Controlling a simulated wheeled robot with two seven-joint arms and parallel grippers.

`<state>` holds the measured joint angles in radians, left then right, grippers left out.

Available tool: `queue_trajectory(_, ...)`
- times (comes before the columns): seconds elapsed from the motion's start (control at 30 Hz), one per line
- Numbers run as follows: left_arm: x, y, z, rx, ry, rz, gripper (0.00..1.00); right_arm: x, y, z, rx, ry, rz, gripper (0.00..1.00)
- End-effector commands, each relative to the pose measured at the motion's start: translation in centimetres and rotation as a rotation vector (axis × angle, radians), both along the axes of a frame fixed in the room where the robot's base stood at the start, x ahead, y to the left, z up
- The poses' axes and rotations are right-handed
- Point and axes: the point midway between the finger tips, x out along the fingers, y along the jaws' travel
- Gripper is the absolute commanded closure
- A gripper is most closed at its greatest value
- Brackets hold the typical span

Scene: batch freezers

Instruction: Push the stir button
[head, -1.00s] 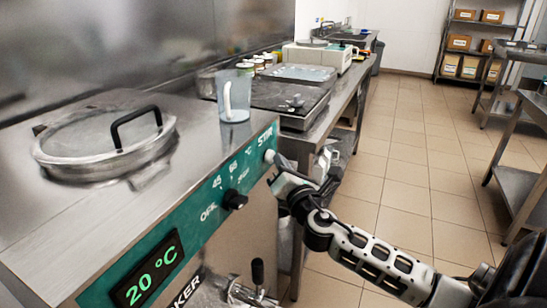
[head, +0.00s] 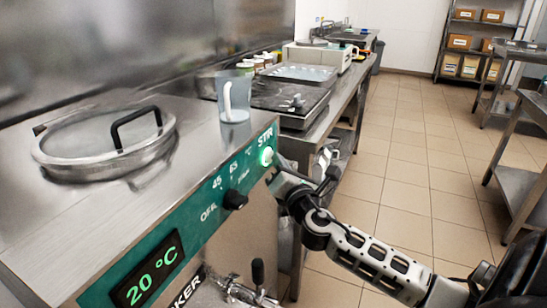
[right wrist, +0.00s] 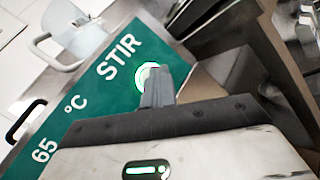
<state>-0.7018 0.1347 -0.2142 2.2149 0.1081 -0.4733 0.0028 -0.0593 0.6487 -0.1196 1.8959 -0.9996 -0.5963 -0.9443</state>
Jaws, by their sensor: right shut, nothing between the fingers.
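The stir button (head: 266,156) is on the green front panel (head: 215,192) of the batch freezer, just under the word STIR. It is lit green. It also shows in the right wrist view (right wrist: 147,73) as a glowing green ring, partly covered by my fingertips. My right gripper (head: 276,163) is shut and empty, with its tips at the button; in the right wrist view its fingers (right wrist: 158,86) overlap the button's lower right side. I cannot tell for sure whether they touch it. My left gripper is not in view.
A black knob (head: 234,200) and a green 20 °C display (head: 147,279) are on the same panel. A round lid (head: 105,145) and a clear jug (head: 234,100) are on top of the machine. Open tiled floor (head: 420,190) lies to the right.

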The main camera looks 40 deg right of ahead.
Motion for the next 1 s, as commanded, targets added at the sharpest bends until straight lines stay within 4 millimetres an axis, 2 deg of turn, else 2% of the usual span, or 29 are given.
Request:
queue_trajectory(0.37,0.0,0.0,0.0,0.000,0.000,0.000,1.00,-0.5,-0.1,-0.1,0.000,0.003,0.003,1.00)
queue_trajectory(0.8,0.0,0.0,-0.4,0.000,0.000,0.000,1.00,-4.4,-2.2,-0.3,0.001,0.003,0.000,1.00)
queue_trajectory(1.0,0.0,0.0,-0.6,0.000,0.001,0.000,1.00,-5.5,-2.8,-0.2,0.000,0.003,0.002,1.00)
